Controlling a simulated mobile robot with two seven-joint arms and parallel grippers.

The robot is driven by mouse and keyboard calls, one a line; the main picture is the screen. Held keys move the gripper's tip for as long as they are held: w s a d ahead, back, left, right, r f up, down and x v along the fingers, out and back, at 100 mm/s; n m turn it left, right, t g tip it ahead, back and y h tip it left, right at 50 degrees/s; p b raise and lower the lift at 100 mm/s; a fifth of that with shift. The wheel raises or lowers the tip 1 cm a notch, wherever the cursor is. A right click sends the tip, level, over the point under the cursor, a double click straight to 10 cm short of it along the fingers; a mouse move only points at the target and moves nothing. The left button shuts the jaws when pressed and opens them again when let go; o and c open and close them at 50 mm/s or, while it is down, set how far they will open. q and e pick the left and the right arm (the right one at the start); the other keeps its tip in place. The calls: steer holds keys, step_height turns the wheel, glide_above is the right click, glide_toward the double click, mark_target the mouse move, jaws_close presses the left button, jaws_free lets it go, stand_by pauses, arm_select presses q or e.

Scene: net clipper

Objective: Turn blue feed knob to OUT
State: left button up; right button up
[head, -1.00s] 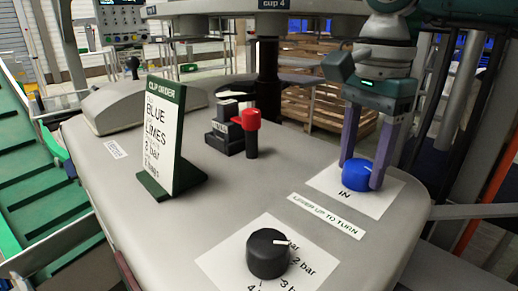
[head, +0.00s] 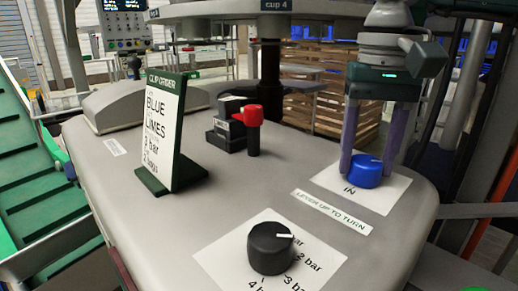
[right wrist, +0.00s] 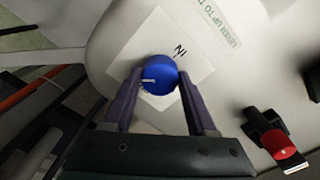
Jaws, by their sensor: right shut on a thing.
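The blue feed knob (head: 365,172) stands on a white label plate (head: 395,190) at the right of the grey panel. "IN" is printed in front of it; no "OUT" is readable. My right gripper (head: 364,168) reaches down from above, its two purple fingers shut on either side of the knob. The right wrist view shows the blue knob (right wrist: 158,75) between the fingertips, its white pointer line toward the left of that picture, away from "IN". A strip reading "LEVER UP TO TURN" (head: 331,212) lies nearby.
A red-topped lever (head: 253,118) stands upright mid-panel beside a black block (head: 230,135). A black pressure knob (head: 270,250) is at the front. A green-framed order sign (head: 165,130) stands at left. Pallets (head: 330,95) are behind the panel.

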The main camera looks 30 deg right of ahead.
mark_target(366, 161)
steer(key=n, duration=0.5)
steer(key=shift+n+b, duration=0.3)
steer(key=shift+b, duration=0.1)
steer(key=shift+r+n, duration=0.1)
steer(key=shift+n, duration=2.2)
steer(key=o, duration=1.4)
steer(key=shift+c, duration=0.2)
step_height(366, 161, up, 10)
steer(key=shift+p, duration=0.3)
